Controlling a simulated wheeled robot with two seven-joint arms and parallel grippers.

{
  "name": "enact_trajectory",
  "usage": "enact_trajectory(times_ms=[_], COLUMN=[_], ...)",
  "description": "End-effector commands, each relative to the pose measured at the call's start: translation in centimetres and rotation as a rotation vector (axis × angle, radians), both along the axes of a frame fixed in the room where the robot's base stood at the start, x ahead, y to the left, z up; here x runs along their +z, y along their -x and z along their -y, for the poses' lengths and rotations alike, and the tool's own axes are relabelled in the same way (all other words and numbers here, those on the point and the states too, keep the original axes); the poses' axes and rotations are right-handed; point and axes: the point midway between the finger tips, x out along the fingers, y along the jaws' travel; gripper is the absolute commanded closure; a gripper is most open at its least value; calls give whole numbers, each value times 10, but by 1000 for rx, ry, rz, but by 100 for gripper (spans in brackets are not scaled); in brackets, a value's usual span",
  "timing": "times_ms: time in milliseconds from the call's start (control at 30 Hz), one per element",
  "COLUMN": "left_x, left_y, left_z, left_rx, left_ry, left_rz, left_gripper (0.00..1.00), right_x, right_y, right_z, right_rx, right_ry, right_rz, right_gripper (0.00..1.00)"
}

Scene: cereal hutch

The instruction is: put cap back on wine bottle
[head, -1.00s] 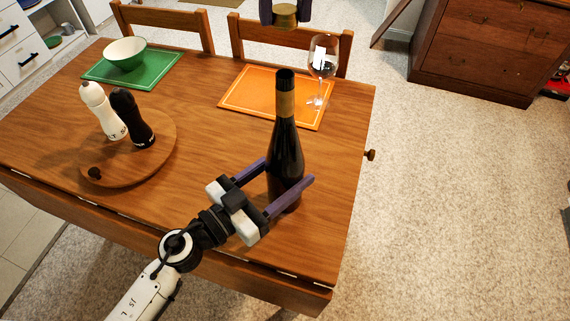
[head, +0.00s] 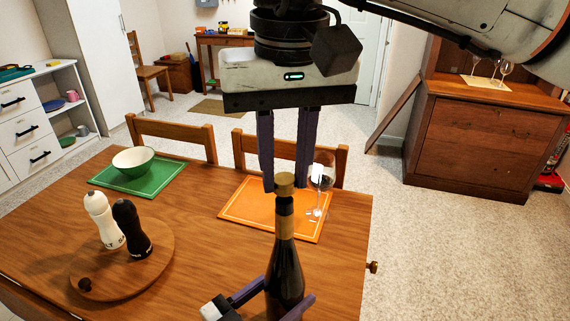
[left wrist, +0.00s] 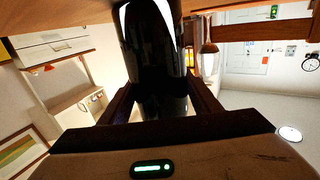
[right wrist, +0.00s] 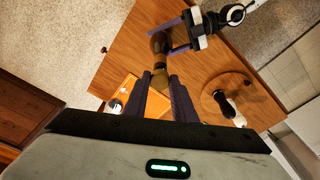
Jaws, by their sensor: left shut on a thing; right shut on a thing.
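The dark wine bottle (head: 284,262) stands upright near the table's front right, with a tan band around its neck. My left gripper (head: 289,288) is shut on its lower body, one finger on each side. The bottle also fills the top of the left wrist view (left wrist: 150,45). My right gripper (head: 285,187) points down from above, shut on the brownish-gold cap (head: 285,181). The cap appears right at the bottle's mouth, in line with the neck; I cannot tell whether it is seated. The cap (right wrist: 159,80) also shows between the fingertips in the right wrist view.
A round wooden board (head: 160,262) holds a white and a black mill at left. A green bowl (head: 133,160) sits on a green placemat (head: 165,177). Bare tabletop lies between.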

Motion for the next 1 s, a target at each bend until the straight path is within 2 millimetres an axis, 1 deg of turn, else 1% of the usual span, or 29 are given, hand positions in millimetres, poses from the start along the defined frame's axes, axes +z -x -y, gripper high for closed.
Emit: enact_trajectory(times_ms=[167, 433, 1000], left_x=[-1, -1, -1], left_y=[0, 0, 0], left_z=[0, 0, 0], left_rx=[0, 0, 0], left_ry=[-1, -1, -2], left_rz=[0, 0, 1], left_gripper=[83, 83, 83], right_x=[-3, -17, -18], right_y=[0, 0, 0], right_z=[0, 0, 0], right_rx=[0, -3, -3], right_ry=[0, 0, 0], right_rz=[-1, 0, 0], right_gripper=[96, 96, 96])
